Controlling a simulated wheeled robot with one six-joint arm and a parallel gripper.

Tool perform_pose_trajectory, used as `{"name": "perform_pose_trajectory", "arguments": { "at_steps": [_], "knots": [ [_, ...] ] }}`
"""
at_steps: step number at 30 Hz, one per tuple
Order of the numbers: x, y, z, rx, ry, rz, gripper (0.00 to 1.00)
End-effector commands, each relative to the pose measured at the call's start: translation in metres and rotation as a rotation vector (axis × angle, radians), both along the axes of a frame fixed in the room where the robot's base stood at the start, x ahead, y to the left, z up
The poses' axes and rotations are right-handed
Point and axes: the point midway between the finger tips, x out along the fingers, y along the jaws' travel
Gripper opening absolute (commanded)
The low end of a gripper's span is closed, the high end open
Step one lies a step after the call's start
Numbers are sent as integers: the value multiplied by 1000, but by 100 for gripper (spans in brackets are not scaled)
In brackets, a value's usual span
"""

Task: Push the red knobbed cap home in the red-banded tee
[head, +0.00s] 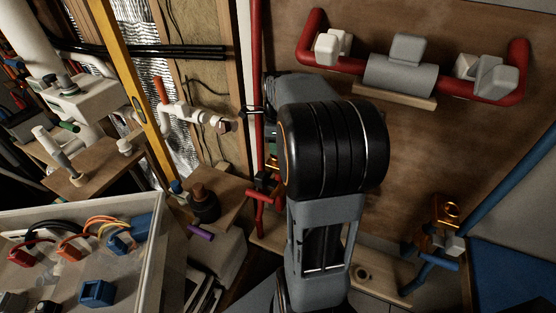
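My arm fills the middle of the head view, and its dark wrist end hides what lies behind it. My gripper is not clearly visible; it seems hidden behind my arm links. Left of the arm, a red-handled valve group (264,192) stands low by the vertical red pipe (257,60), with brass-coloured parts partly covered by my arm. I cannot tell which part is the red knobbed cap or the red-banded tee. Whether the cap is seated does not show.
A white fitting (190,115) with an orange-red handle is on the left. A grey cylinder (398,75) with red pipe is upper right; a blue-handled brass valve (438,240) lower right.

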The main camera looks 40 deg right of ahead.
Motion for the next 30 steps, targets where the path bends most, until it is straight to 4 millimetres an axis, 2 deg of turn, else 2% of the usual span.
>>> {"name": "perform_pose_trajectory", "arguments": {
  "at_steps": [30],
  "knots": [
    [0,0,-12,0,0,0,5]
  ]
}}
